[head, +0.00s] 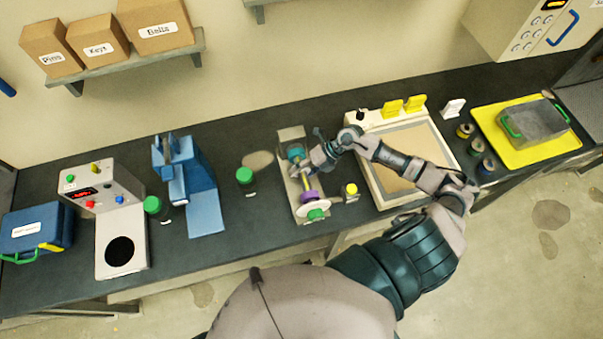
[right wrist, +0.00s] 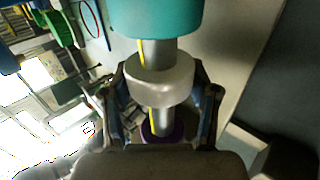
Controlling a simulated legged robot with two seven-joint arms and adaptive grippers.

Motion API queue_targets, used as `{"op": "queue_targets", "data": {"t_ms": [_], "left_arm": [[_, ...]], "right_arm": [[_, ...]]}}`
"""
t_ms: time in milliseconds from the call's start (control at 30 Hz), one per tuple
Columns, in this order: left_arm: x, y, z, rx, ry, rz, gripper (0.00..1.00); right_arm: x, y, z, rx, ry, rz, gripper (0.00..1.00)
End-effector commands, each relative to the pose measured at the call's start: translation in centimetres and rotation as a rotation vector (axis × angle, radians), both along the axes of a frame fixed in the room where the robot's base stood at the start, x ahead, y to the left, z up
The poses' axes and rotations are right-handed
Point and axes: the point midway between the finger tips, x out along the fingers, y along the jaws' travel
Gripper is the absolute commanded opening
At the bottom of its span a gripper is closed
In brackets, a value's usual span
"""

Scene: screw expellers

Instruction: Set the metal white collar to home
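The metal white collar (right wrist: 160,82) sits around a grey shaft (right wrist: 158,122) with a yellow stripe in the right wrist view. A teal cylinder (right wrist: 155,18) is above it in that view and a purple ring (right wrist: 162,136) below. My right gripper (right wrist: 162,92) has one finger on each side of the collar. I cannot tell whether the fingers press on it. In the head view, my right gripper (head: 308,168) is at the shaft fixture (head: 289,132) and hides the collar. The teal cylinder (head: 295,152), purple ring (head: 308,196) and a white wheel show there. My left gripper is not in view.
A blue press (head: 203,200) and green-capped jars (head: 245,176) stand left of the fixture. A framed tray (head: 378,201) is to the right, under my right arm. A small yellow-capped item (head: 351,190) stands close to the fixture's right side.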

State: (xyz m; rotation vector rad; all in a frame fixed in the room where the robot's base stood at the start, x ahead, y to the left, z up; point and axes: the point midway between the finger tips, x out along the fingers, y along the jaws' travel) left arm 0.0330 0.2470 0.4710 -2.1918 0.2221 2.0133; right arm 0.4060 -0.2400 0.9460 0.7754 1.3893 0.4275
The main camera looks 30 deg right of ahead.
Motion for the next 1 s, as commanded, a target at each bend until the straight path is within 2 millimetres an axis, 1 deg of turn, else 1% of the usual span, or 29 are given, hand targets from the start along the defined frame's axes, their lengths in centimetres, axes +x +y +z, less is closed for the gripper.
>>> {"op": "queue_targets", "data": {"t_ms": [33, 100, 467, 567, 633, 800, 1000], "left_arm": [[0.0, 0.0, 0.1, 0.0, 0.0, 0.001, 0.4], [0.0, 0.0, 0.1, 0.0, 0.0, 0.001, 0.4], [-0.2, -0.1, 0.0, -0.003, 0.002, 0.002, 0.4], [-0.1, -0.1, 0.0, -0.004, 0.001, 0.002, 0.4], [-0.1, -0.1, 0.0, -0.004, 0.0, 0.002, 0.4], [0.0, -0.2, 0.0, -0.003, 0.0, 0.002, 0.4], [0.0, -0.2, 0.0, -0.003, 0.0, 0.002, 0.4]], "right_arm": [[0.3, -0.2, 0.5, 0.0, -0.009, -0.004, 0.71], [0.3, -0.2, 0.4, 0.0, -0.009, -0.003, 0.85], [0.2, -0.2, 0.3, -0.003, -0.002, -0.001, 0.85], [0.0, -1.0, 1.1, -0.005, -0.003, -0.002, 0.85], [-0.3, -1.9, 2.0, -0.006, -0.003, -0.001, 0.85], [-1.0, -4.9, 4.6, -0.006, -0.002, -0.003, 0.85], [-1.6, -7.6, 7.2, -0.002, 0.0, -0.002, 0.85]]}}
